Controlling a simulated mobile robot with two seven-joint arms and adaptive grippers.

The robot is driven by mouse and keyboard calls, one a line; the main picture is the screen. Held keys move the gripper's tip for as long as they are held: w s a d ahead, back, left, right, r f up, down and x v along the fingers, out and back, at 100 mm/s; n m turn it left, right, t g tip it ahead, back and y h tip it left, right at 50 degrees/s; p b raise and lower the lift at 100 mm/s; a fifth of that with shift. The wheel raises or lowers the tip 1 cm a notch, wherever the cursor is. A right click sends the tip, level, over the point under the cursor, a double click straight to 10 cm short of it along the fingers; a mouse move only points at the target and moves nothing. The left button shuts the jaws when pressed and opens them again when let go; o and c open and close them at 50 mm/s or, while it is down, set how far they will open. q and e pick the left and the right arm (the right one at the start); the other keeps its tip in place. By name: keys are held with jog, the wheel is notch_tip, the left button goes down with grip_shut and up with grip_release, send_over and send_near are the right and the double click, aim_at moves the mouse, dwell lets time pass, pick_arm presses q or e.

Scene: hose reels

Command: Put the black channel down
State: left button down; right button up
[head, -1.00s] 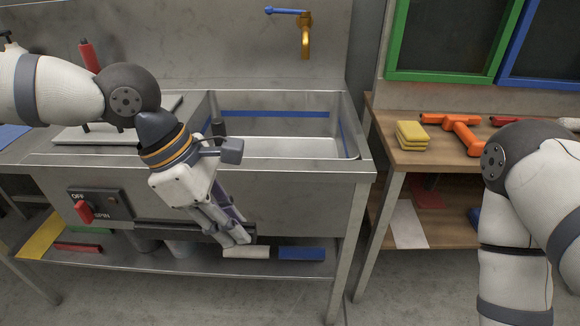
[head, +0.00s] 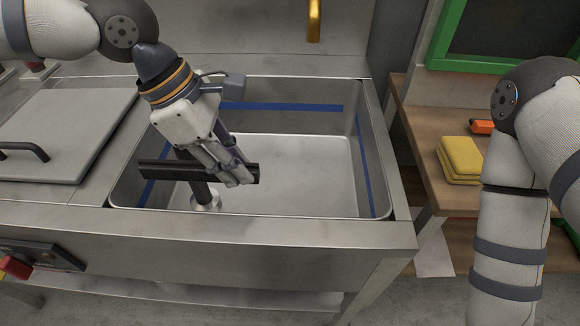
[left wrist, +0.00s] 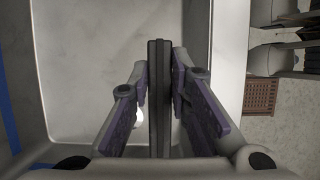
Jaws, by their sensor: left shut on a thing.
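The black channel (head: 165,171) is a long dark bar. My left gripper (head: 238,176) is shut on it near its right end and holds it roughly level over the steel sink basin (head: 300,165). In the left wrist view the channel (left wrist: 159,95) runs lengthwise between the two purple-padded fingers of my left gripper (left wrist: 159,100). The basin floor shows below and beyond it. How high the channel is above the floor is hard to tell. My right arm shows at the right of the head view, but its gripper is out of view.
A grey lid with a black handle (head: 60,130) lies left of the basin. A wooden bench (head: 420,150) with yellow sponges (head: 460,158) is at the right. The right part of the basin is clear.

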pick_arm(q)
jog(key=f, duration=0.1)
jog(key=w+f, duration=0.1)
jog(key=shift+f, duration=0.35)
jog(key=w+d+f+b, duration=0.1)
jog(key=d+f, duration=0.3)
jog(key=w+d+f+b, duration=0.1)
jog(key=d+f, duration=0.3)
jog(key=f, duration=0.1)
jog(key=w+d+f+b, duration=0.1)
jog(key=d+f, duration=0.4)
jog(key=shift+w+d+f, duration=0.1)
jog(key=shift+w+f, duration=0.05)
jog(key=shift+w, duration=0.1)
notch_tip(320, 180, down, 3)
jog(key=shift+d, duration=0.1)
jog(key=shift+w, duration=0.1)
pick_arm(e)
jog(key=shift+g, duration=0.9)
jog(key=s+f, duration=0.4)
